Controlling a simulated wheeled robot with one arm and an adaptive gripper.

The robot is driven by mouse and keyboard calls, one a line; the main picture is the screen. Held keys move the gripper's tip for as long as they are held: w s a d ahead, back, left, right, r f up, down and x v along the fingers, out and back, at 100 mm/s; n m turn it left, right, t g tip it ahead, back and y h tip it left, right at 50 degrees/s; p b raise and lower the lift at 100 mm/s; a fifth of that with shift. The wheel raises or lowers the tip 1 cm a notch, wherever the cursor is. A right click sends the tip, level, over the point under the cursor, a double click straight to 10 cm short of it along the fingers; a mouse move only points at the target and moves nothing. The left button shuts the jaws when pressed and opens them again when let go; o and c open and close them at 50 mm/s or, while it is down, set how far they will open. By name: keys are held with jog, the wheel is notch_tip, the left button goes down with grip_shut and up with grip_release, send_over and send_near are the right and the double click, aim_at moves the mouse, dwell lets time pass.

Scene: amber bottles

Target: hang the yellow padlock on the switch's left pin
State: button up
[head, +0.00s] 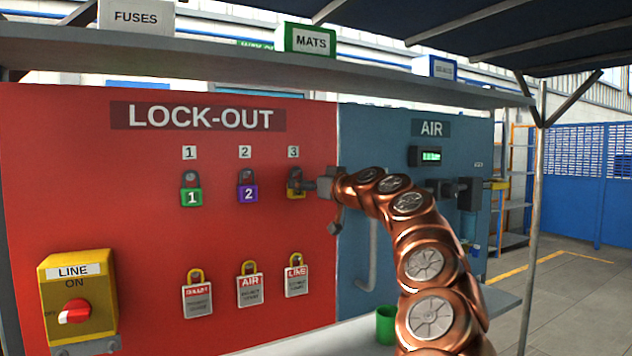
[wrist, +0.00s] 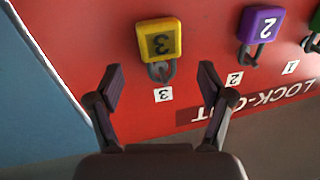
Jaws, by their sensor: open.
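The yellow padlock (head: 294,193) hangs on the red board under the number 3, partly covered by my gripper (head: 308,186). In the wrist view the yellow padlock (wrist: 160,40) appears upside down, marked 3, with its grey shackle toward me. My gripper (wrist: 160,82) is open and empty, its two fingers apart to either side of the shackle in the picture, with the padlock beyond the tips. The switch (head: 76,290) is a yellow box marked LINE ON with a red knob, at the lower left of the board. I cannot make out its pins.
A green padlock (head: 191,196) and a purple padlock (head: 248,193) hang left of the yellow one; the purple one is nearest. Red-and-white tags (head: 250,290) hang below. A green cup (head: 386,325) stands on the counter. A shelf (head: 230,66) runs above the board.

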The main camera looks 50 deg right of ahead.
aim_at(293, 177)
jog(key=shift+w+d+p, duration=0.2)
jog(key=shift+w+p, duration=0.2)
jog(key=shift+w, duration=1.15)
jog(key=shift+c, duration=0.2)
jog(key=c, duration=1.3)
jog(key=shift+o, duration=0.2)
jog(key=shift+r, duration=0.55)
jog(key=shift+s, duration=0.1)
jog(key=shift+s+a+b, duration=0.4)
jog(key=shift+s+b, duration=0.5)
jog(key=shift+s, duration=0.15)
jog(key=shift+s+a+b, duration=0.35)
jog(key=shift+s+b, duration=0.5)
jog(key=shift+s, duration=0.25)
jog(key=shift+s+a+b, duration=0.4)
jog(key=shift+s+b, duration=0.5)
jog(key=shift+s, duration=0.15)
